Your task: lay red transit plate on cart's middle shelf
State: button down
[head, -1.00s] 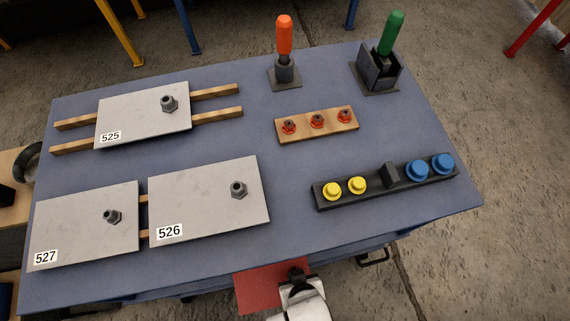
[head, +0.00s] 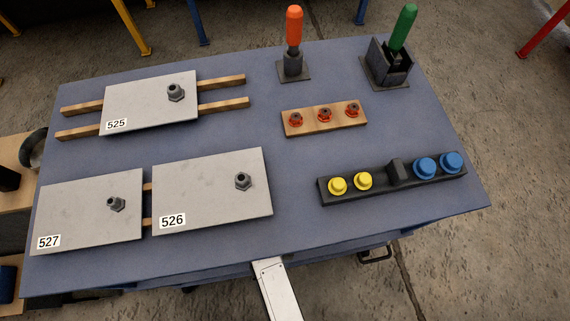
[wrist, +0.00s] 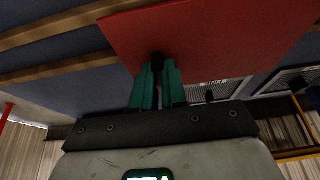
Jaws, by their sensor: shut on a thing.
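The red transit plate (wrist: 220,35) fills the upper part of the wrist view. My gripper (wrist: 158,72) has its teal fingers shut on a dark knob at the plate's near edge. The plate hangs close to a blue surface with wooden strips (wrist: 45,76), which looks like a shelf of the cart. I cannot tell whether the plate touches the strips or which shelf this is. In the head view, the plate and my gripper are hidden below the front edge of the cart's blue top (head: 300,215); only my pale arm link shows there.
On the top lie grey plates 525 (head: 140,105), 526 (head: 205,195) and 527 (head: 80,210). An orange-handled tool (head: 293,40), a green-handled tool (head: 400,40), a wooden block with red fittings (head: 300,127) and a black button bar (head: 397,173) also stand there.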

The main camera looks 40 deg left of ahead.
jog(key=shift+s+d+f, duration=0.1)
jog(key=shift+d+f, duration=0.1)
jog(key=shift+f, duration=0.35)
jog(key=shift+f, duration=0.1)
jog(key=shift+f+b, duration=0.3)
jog(key=shift+f, duration=0.05)
jog(key=c, duration=1.2)
grip_release()
jog(key=shift+o, duration=0.2)
jog(key=shift+r+p, duration=0.45)
jog(key=shift+r, duration=0.25)
jog(key=s+d, duration=0.2)
jog(key=d, duration=0.1)
jog(key=s+d, duration=0.6)
jog(key=shift+d+r, duration=0.25)
jog(key=shift+r, duration=0.05)
